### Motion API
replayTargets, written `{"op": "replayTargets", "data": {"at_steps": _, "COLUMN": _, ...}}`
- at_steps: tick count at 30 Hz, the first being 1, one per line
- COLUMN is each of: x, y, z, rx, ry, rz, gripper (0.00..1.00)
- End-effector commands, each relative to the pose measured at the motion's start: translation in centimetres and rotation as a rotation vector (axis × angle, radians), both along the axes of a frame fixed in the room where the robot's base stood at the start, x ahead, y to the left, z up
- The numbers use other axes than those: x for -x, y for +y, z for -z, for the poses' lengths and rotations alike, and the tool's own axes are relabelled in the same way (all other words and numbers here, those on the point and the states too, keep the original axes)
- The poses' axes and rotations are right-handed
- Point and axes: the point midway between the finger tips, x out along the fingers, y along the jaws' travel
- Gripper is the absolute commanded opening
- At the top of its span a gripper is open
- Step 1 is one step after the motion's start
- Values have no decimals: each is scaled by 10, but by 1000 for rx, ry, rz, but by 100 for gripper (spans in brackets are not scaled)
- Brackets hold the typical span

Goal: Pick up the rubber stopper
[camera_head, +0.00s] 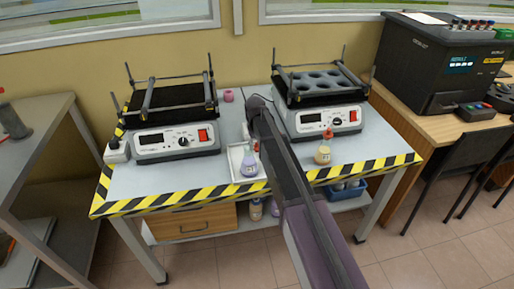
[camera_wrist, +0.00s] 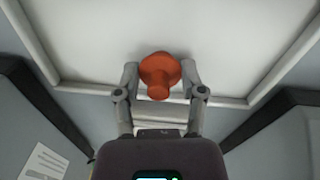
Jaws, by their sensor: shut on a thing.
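The orange-red rubber stopper (camera_wrist: 159,72) is between the two fingers of my gripper (camera_wrist: 160,70) in the wrist view. The fingers are shut on it from both sides. Its wide round head and a narrower plug show. Behind it is the white tray (camera_wrist: 150,30), which also shows in the head view (camera_head: 235,160). I cannot tell the stopper's height above the tray. In the head view my arm hides most of my gripper. A flask with purple liquid (camera_head: 249,166) stands in the tray.
A flask with tan liquid (camera_head: 323,152) and a red stopper stands right of my arm. Two shaker devices stand on the table, one at left (camera_head: 177,140) and one at right (camera_head: 328,120). A small pink object (camera_head: 228,95) lies between them. Striped tape marks the table's front edge.

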Motion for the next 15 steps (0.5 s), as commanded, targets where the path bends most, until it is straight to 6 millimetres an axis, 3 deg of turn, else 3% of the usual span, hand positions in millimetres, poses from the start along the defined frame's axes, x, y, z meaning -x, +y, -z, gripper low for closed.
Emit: {"op": "replayTargets", "data": {"at_steps": 15, "x": 0, "y": 0, "z": -12, "rx": 0, "ry": 0, "rz": 1, "gripper": 34}}
